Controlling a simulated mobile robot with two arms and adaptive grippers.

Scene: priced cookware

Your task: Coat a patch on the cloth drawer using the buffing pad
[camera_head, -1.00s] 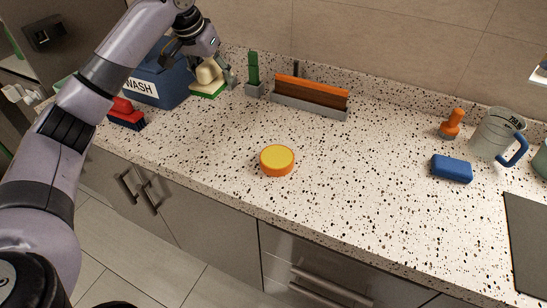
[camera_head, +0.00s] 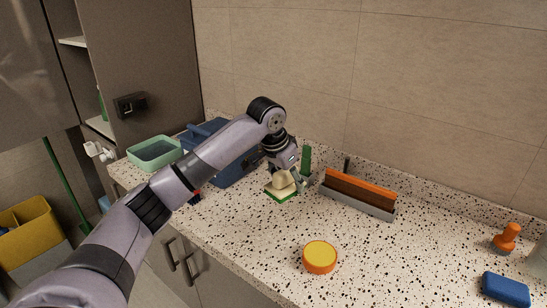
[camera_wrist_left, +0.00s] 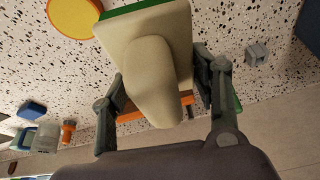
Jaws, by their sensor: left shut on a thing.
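A pad with a cream block, a raised cream handle and a green underside (camera_head: 281,191) is at the back of the speckled counter; I take it for the buffing pad. My left gripper (camera_head: 290,178) is over it. In the left wrist view the gripper's two fingers (camera_wrist_left: 160,85) are shut on the cream handle (camera_wrist_left: 152,70). I cannot tell whether the pad touches the counter. Below the counter's front edge are grey fronts (camera_head: 212,278) with upright bar handles; I cannot tell which front is the cloth drawer. My right gripper is not in view.
Near the pad are a blue caddy (camera_head: 235,165), a green-handled tool (camera_head: 306,158) and an orange-and-brown brush in a grey holder (camera_head: 358,195). A yellow-orange round tin (camera_head: 320,257) stands near the front edge. A blue sponge (camera_head: 505,291) lies right.

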